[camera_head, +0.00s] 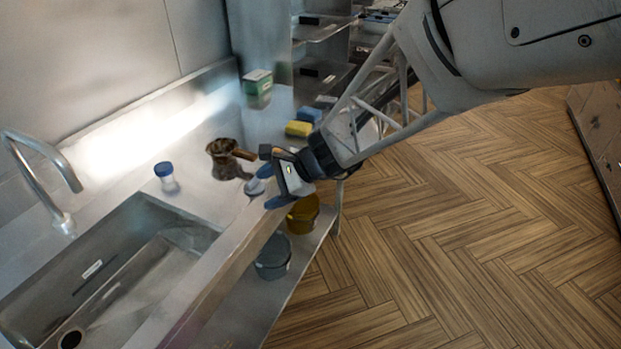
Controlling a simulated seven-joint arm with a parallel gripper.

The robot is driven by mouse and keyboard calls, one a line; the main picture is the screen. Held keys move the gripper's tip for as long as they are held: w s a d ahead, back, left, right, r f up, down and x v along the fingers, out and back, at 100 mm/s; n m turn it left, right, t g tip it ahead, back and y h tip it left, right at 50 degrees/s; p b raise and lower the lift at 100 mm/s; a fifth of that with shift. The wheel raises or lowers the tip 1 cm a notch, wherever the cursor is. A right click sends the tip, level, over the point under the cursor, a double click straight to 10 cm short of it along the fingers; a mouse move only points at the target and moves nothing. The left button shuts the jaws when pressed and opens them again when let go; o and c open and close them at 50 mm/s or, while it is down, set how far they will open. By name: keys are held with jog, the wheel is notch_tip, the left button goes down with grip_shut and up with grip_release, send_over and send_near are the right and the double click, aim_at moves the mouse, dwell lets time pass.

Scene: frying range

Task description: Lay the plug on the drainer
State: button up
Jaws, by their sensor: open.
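My gripper (270,187) is open over the front edge of the steel counter, its blue fingertips apart. A small pale, bluish round object (255,187) lies on the counter just left of the fingertips; it may be the plug, but it is partly hidden and too small to tell. I cannot see anything held between the fingers. The flat steel surface right of the sink (205,195) appears to be the drainer. The sink basin (150,262) is at the lower left, with a dark drain hole (71,340).
A brown pot (222,158) with a wooden handle stands close behind my gripper. A blue-capped jar (166,176) stands beside the sink, near the tap (45,165). A green-white box (258,83) and sponges (299,129) are farther back. Buckets (273,258) sit on the lower shelf.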

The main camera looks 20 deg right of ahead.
jog(key=s+d+r+n+h, duration=0.2)
jog(key=s+n+h, duration=0.1)
jog(key=s+n, duration=0.2)
jog(key=s+d+r+n+g+h, duration=0.1)
jog(key=s+d+r+n+h, duration=0.2)
jog(key=s+n, duration=0.2)
jog(key=s+d+r+n+h, duration=0.2)
jog(key=s+n, duration=0.3)
jog(key=s, duration=0.5)
jog(key=shift+d+r+n+h, duration=0.25)
jog(key=shift+r+h, duration=0.2)
jog(key=shift+h, duration=0.45)
